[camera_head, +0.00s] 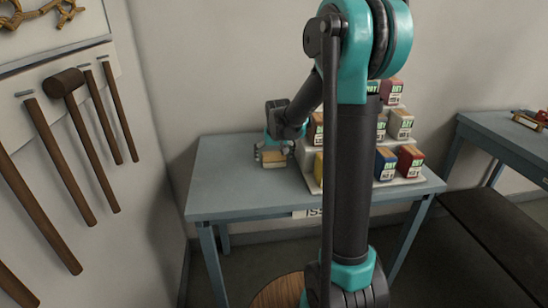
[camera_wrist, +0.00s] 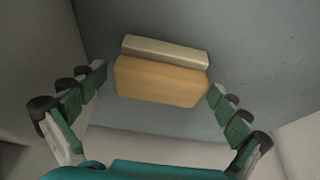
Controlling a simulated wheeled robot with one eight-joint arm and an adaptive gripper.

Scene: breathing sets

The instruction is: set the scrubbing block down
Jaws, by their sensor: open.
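The scrubbing block (camera_wrist: 160,81) is a tan wooden block with a pale grey layer along one long side. In the wrist view it lies on the blue-grey table top between my gripper's spread fingers. My gripper (camera_wrist: 155,95) is open, with a visible gap on the block's left and its right fingertip close to the block's right end. In the head view the block (camera_head: 273,163) is on the left part of the table (camera_head: 225,185), directly below my gripper (camera_head: 274,154). My fingers partly hide it there.
A stepped white rack (camera_head: 405,181) of several coloured boxes stands right of the block, partly behind my arm. Tools, including a mallet (camera_head: 63,83), hang on the left wall. Another table (camera_head: 490,128) stands at the right. The table's front left is clear.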

